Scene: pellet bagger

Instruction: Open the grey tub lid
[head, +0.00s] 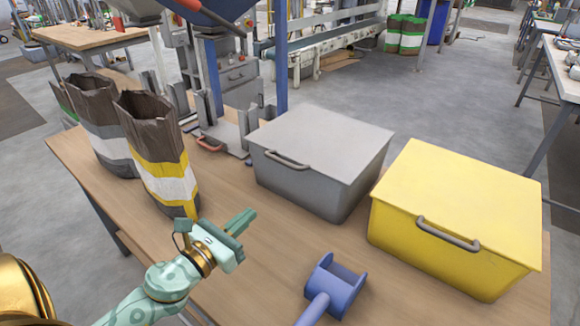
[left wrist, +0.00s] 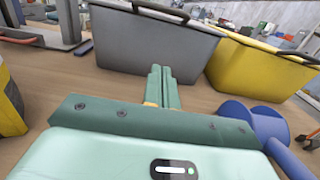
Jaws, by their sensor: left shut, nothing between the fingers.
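The grey tub (head: 304,189) stands on the wooden table, and its flat grey lid (head: 325,142) lies closed on top. A dark handle (head: 287,160) sits at the lid's front edge. In the left wrist view the grey tub (left wrist: 150,47) is straight ahead, with the handle (left wrist: 160,12) at the top edge of the picture. My left gripper (head: 243,220) is shut and empty, in front of the tub, lower than the handle and apart from it. Its closed fingers (left wrist: 162,86) point toward the tub's front wall. My right gripper is not in view.
A yellow tub (head: 455,215) with its own handle stands right of the grey one. A blue scoop (head: 335,285) lies in front. Open paper bags (head: 160,150) stand on the left. A bagging stand (head: 225,130) is behind. Bare table (head: 270,245) lies between gripper and scoop.

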